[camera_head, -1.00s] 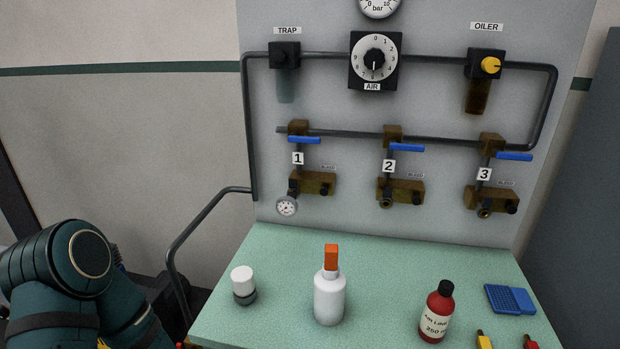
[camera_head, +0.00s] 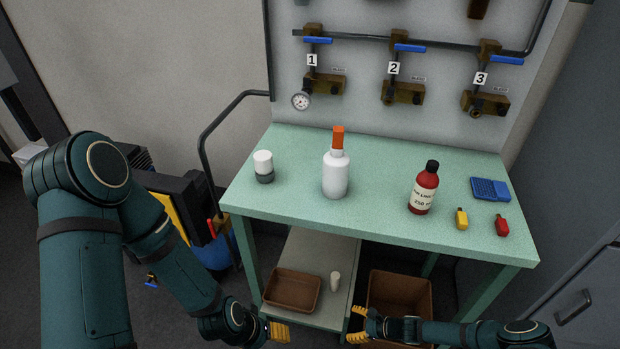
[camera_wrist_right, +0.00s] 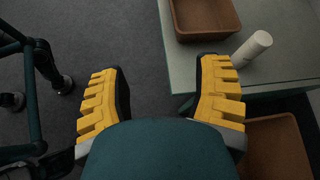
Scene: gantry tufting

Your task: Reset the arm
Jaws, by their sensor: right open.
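My right gripper (camera_head: 358,325) comes in from the right at the bottom of the head view, low in front of the bench. In the right wrist view its yellow ribbed fingers (camera_wrist_right: 160,85) stand wide apart with nothing between them. My left gripper (camera_head: 278,332) hangs at the bottom of the head view, to the left of the right one. Its yellow finger pads show, but whether they are apart is unclear. Both grippers are below the bench top and apart from each other.
The green bench (camera_head: 300,222) carries a white bottle with orange cap (camera_head: 336,176), a red bottle (camera_head: 423,190), a white-capped jar (camera_head: 264,168), a blue tray (camera_head: 490,189) and small yellow and red items. The lower shelf (camera_head: 318,250) holds a brown bin (camera_head: 292,290) and a white cylinder (camera_head: 336,281).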

